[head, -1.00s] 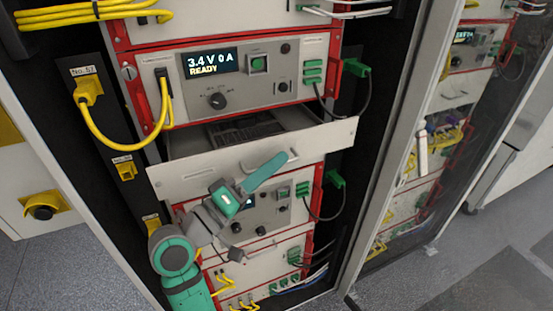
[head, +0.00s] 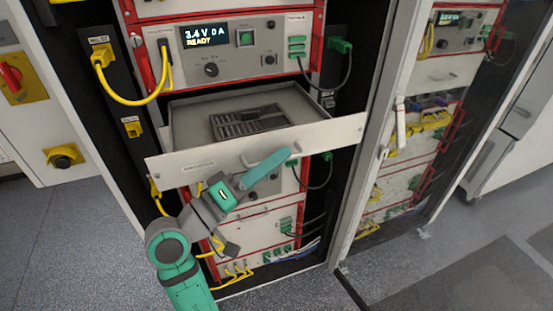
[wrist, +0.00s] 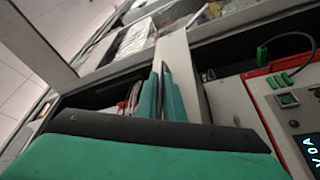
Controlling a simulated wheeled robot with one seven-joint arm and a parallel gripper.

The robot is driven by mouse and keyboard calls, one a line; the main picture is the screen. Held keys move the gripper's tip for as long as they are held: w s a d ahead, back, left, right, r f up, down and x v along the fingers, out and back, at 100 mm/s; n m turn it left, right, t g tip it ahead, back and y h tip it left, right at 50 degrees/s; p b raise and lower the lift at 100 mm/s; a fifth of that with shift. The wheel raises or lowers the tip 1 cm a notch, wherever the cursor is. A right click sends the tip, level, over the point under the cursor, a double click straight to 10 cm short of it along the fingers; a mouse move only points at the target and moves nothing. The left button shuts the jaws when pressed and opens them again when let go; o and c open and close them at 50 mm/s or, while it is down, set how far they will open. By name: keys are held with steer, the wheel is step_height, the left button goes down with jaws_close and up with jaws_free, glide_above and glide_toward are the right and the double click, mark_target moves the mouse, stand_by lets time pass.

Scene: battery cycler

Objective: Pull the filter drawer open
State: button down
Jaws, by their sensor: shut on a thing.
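The filter drawer has a pale front panel (head: 195,165) and stands well out of the rack. Its grey tray shows behind the panel, with a dark slotted filter piece (head: 250,121) lying in it. My gripper (head: 287,154) is at the drawer's front, right of its middle, shut on the handle, which the fingers mostly hide. In the wrist view the two teal fingers (wrist: 162,80) are close together beside the pale edge of the drawer front (wrist: 178,48).
Above the drawer is a cycler unit (head: 285,75) reading 3.4 V 0 A READY, with a yellow cable (head: 130,102) on the left and a green plug (head: 340,45) on the right. An open rack door frame (head: 372,150) stands close to the panel's right end.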

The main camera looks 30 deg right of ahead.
steer(key=shift+f, duration=0.1)
steer(key=c, duration=1.9)
jaws_free()
steer(key=v, duration=1)
steer(key=shift+a, duration=0.4)
